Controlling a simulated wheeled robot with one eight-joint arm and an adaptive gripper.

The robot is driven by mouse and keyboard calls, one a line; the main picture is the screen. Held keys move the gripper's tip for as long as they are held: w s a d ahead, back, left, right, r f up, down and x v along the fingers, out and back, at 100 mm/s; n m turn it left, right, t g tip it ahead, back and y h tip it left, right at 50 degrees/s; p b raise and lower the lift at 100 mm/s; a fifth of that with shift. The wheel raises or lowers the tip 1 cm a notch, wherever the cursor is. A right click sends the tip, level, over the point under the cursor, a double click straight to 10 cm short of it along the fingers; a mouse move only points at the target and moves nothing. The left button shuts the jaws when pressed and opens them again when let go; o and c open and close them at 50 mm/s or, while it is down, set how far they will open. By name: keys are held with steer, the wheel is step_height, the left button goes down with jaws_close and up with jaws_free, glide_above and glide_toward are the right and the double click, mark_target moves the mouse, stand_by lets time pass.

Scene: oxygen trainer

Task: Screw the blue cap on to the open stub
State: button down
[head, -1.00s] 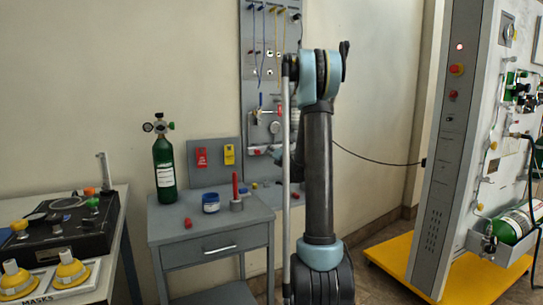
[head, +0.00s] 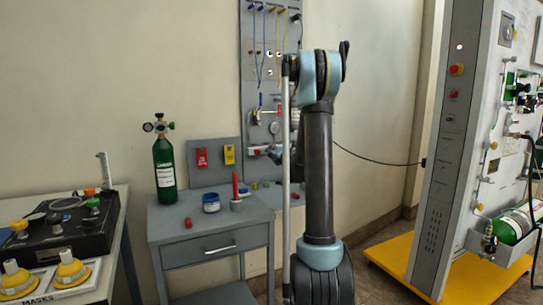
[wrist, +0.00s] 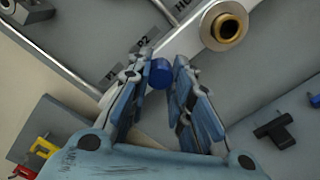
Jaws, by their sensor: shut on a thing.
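The blue cap (wrist: 160,73) sits between the fingertips of my gripper (wrist: 158,70) in the wrist view. My gripper is shut on it. An open brass stub (wrist: 228,28) with a dark round bore is on a pale metal bar, up and right of the cap. The cap and the stub are apart in the picture. In the head view my arm stands in front of the grey wall panel (head: 248,75) and hides part of it. I cannot make out the cap or the stub there.
A black T-shaped handle (wrist: 275,133) is right of my gripper in the wrist view. In the head view a grey side table (head: 170,225) holds a green cylinder (head: 165,165), a blue jar (head: 211,203) and a red rod (head: 235,186). A tall console (head: 450,150) stands at right.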

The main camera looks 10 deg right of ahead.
steer(key=shift+d, duration=0.25)
steer(key=c, duration=1.4)
jaws_free()
steer(key=shift+w+f, duration=0.1)
steer(key=shift+o, duration=0.2)
steer(key=shift+a, duration=0.1)
